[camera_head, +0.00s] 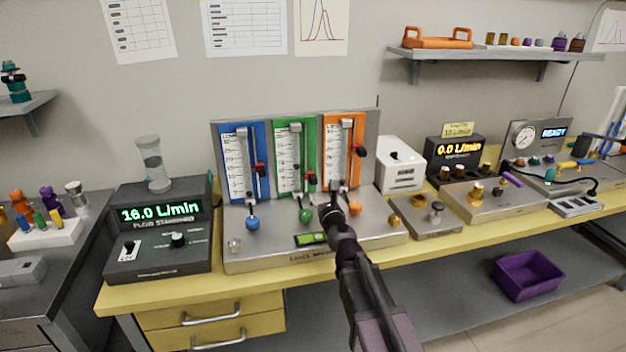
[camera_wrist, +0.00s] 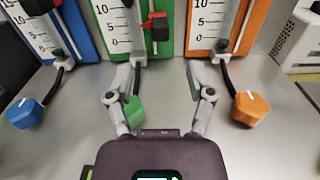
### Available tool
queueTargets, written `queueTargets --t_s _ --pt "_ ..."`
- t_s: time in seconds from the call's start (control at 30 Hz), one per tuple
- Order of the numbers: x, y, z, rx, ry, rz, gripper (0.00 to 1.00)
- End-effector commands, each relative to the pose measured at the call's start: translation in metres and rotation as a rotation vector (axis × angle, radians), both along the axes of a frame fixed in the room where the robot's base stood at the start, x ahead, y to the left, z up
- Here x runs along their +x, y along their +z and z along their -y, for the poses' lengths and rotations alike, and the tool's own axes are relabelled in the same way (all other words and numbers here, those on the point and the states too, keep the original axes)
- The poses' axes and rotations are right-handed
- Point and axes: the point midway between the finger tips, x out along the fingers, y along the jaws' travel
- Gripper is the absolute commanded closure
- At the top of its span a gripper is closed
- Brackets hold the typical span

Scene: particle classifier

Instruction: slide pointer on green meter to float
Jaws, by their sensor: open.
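The green meter (camera_head: 281,180) is the middle of three upright meters on a grey panel; its lower part shows in the wrist view (camera_wrist: 92,12). Its red-and-black pointer (camera_head: 311,178) sits low on the right side of its scale; the wrist view shows the pointer (camera_wrist: 157,25) just beyond my fingertips, between and above them. I cannot make out the float in the tube. My gripper (camera_head: 335,196) is open and empty in front of the panel. In the wrist view my gripper (camera_wrist: 160,72) has its fingers apart, touching no pointer.
A display box (camera_head: 150,250) reading 16.0 L/min stands at left.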

Motion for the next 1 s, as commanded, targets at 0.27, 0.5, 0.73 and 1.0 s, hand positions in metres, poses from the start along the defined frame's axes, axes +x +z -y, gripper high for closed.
queueTargets --t_s 0.27,0.5,0.73,1.0 --pt "0.046 0.0 -0.013 0.0 0.0 0.0 0.31" --pt "0.08 0.0 -0.023 0.0 0.0 0.0 0.31" --pt "0.1 0.0 -0.029 0.0 0.0 0.0 0.31" --pt "0.105 0.0 -0.03 0.0 0.0 0.0 0.31"
